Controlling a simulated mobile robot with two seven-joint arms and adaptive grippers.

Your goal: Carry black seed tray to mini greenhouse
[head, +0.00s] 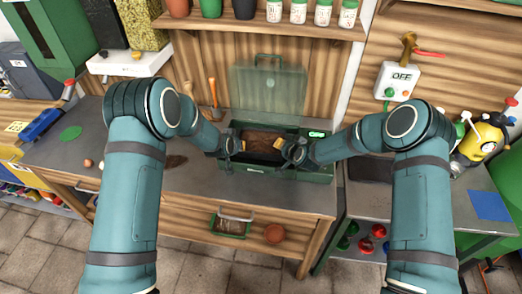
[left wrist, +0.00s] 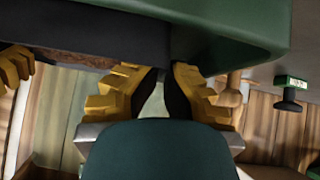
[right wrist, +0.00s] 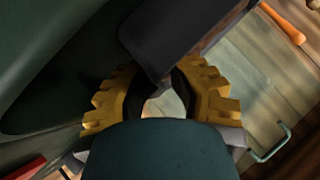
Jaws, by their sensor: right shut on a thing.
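The black seed tray (head: 264,157), filled with brown soil, is at the mini greenhouse (head: 300,174), a green box with its clear lid raised behind. The tray looks level over or within the box opening; its exact height is unclear. My right gripper (head: 296,150) is shut on the tray's right end; the dark tray (right wrist: 165,40) shows between its yellow fingers (right wrist: 165,88) in the right wrist view. My left gripper (head: 233,146) is at the tray's left end. In the left wrist view its fingers (left wrist: 162,80) are close together by the tray (left wrist: 100,35); their grip is partly hidden.
The grey bench (head: 200,180) is mostly clear in front of the box. Hand tools (head: 213,92) lean on the back wall at left. A switch box (head: 397,80) marked OFF is at right. A shelf (head: 270,27) with pots and jars hangs above.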

